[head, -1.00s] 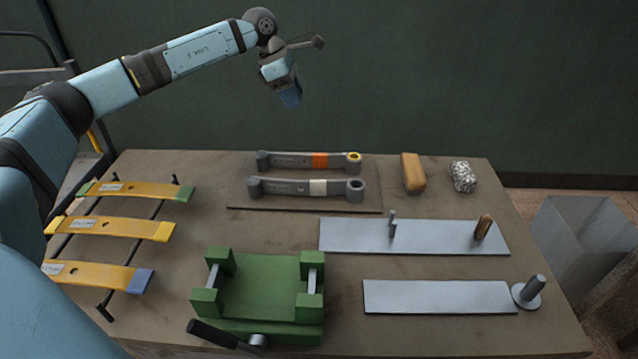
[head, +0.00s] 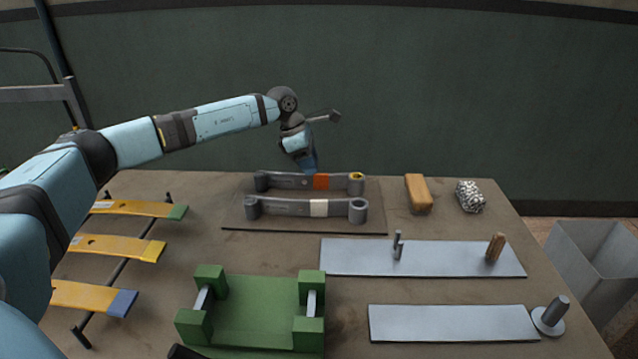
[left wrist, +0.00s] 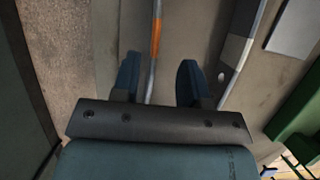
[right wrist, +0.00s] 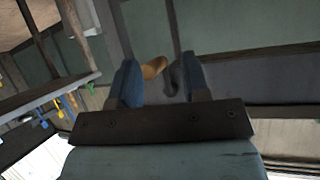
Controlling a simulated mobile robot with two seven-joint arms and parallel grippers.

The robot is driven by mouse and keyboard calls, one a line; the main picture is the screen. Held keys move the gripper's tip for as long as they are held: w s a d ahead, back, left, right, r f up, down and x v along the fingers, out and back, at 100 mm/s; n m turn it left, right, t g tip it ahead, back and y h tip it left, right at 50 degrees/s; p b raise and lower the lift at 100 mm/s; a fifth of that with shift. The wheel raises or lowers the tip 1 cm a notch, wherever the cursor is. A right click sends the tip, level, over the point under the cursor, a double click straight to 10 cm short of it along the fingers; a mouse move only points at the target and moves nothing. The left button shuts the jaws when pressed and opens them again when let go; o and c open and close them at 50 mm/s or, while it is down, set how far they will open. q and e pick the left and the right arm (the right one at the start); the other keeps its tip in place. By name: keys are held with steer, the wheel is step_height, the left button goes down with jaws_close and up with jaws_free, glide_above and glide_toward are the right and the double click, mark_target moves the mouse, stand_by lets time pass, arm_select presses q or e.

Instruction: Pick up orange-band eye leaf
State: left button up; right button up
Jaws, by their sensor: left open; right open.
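The orange-band eye leaf (head: 288,181) is a grey bar with an eye at each end and an orange band right of its middle. It lies at the back of the bench, behind a similar leaf with a pale band (head: 290,208). My left gripper (head: 309,168) is just above and behind it, pointing down near the band. In the left wrist view my open left fingers (left wrist: 158,75) stand on either side of the orange-band leaf (left wrist: 155,42), with gaps visible. My right gripper (right wrist: 160,78) is open and empty, away from the bench top in the head view.
Yellow leaves (head: 120,248) lie on a rack at left. A green fixture (head: 270,310) stands in front. Two metal plates (head: 440,260) (head: 450,323), a tan block (head: 418,193) and a speckled block (head: 469,196) are at right. A grey bin (head: 590,265) stands beyond the right edge.

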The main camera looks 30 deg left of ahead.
mark_target(319, 174)
arm_select(q)
steer(key=x, duration=0.5)
steer(key=shift+w+r+b, duration=0.1)
steer(key=shift+w+b, duration=0.2)
steer(key=shift+w, duration=0.1)
steer(key=shift+c, duration=0.2)
jaws_close()
steer(key=shift+r, duration=0.15)
